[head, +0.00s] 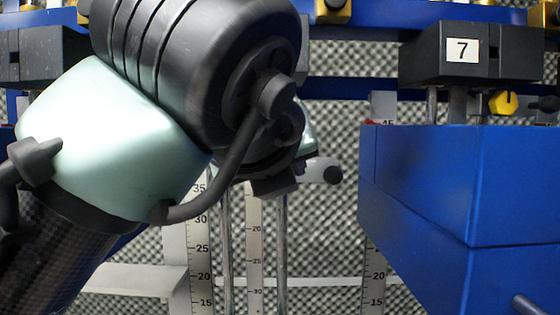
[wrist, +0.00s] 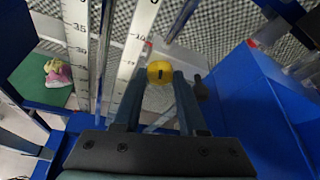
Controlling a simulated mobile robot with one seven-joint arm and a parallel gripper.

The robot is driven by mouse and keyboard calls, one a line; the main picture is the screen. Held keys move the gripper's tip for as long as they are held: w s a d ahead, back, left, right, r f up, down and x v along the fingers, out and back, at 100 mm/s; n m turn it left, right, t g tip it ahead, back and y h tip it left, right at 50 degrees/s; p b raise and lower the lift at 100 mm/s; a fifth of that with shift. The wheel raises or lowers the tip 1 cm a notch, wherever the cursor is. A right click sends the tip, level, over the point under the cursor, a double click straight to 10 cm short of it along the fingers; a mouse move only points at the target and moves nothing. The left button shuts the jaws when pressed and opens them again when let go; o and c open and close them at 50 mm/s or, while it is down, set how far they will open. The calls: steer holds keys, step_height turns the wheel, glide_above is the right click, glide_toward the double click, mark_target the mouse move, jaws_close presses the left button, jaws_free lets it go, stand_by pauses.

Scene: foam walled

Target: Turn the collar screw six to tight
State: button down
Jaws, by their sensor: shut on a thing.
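The yellow collar screw (wrist: 160,72), a round knob with a dark slot mark, shows in the wrist view between my fingertips. My gripper (wrist: 160,77) is shut on it, one dark finger on each side. No number shows beside this screw in the wrist view. In the head view my arm covers the place where the screw and the fingers are, so neither can be made out there.
A black block labelled 7 (head: 462,50) with its own yellow knob (head: 503,102) sits above a big blue box (head: 430,190) at right. Upright scales (head: 200,250) and rods stand behind my arm. A pink and yellow object (wrist: 58,75) lies on a green mat (wrist: 45,95).

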steer(key=shift+d+r+m+y+p, duration=0.15)
steer(key=shift+m+y+p, duration=0.4)
steer(key=shift+m+y, duration=0.6)
steer(key=shift+m, duration=0.25)
steer(key=c, duration=0.9)
jaws_free()
steer(key=o, duration=0.4)
steer(key=shift+w, duration=0.15)
steer(key=shift+o, duration=0.2)
